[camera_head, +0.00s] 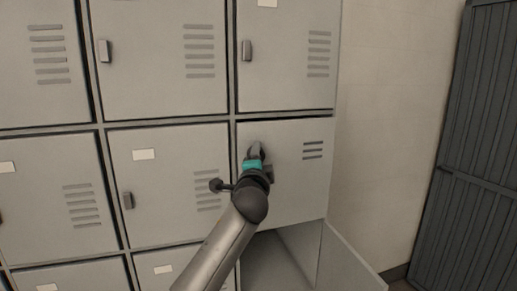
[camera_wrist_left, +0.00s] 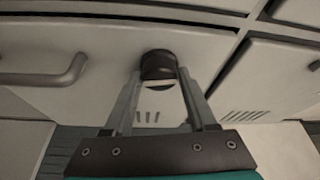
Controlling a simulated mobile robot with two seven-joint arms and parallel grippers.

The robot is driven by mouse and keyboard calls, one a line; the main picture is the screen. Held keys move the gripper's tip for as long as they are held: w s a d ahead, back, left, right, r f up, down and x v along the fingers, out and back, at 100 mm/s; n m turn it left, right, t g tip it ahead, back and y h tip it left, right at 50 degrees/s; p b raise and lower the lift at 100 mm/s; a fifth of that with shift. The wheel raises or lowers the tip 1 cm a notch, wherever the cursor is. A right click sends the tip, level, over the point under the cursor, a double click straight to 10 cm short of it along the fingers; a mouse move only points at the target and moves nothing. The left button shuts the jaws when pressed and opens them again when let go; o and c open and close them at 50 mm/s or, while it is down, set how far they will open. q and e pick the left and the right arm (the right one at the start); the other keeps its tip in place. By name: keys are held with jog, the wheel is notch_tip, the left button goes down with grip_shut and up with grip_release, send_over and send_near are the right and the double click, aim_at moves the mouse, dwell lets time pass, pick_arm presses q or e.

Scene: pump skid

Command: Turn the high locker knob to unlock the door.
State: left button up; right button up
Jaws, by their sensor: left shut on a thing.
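The grey locker door (camera_head: 300,190) is in the right column of the head view, with vent slots at its upper right. It looks closed in its frame. My left gripper (camera_head: 255,150) is at the left part of this door, its teal band showing behind the fingers. In the left wrist view a dark round knob (camera_wrist_left: 158,64) stands out from the door, between the tips of my left gripper (camera_wrist_left: 159,80). The fingers are shut on its sides. The gripper hides the knob in the head view. My right gripper is in neither view.
A curved bar handle (camera_wrist_left: 45,75) is left of the knob in the left wrist view. Below the door, an open compartment (camera_head: 270,262) has its door (camera_head: 348,265) swung out. Other closed lockers surround it. A plain wall (camera_head: 390,110) and dark slatted panel (camera_head: 475,150) are right.

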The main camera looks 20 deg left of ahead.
pick_arm(q)
jog(key=shift+r+m+g+h, duration=0.1)
jog(key=shift+m+g+h, duration=0.25)
jog(key=shift+m, duration=0.65)
jog(key=o, duration=1.4)
jog(key=shift+s, duration=0.1)
jog(key=s+d+b, duration=0.1)
jog(key=s, duration=0.4)
jog(key=s+d, duration=0.1)
jog(key=s, duration=0.3)
jog(key=s+d+b, duration=0.1)
jog(key=s, duration=0.4)
jog(key=shift+s+b, duration=0.35)
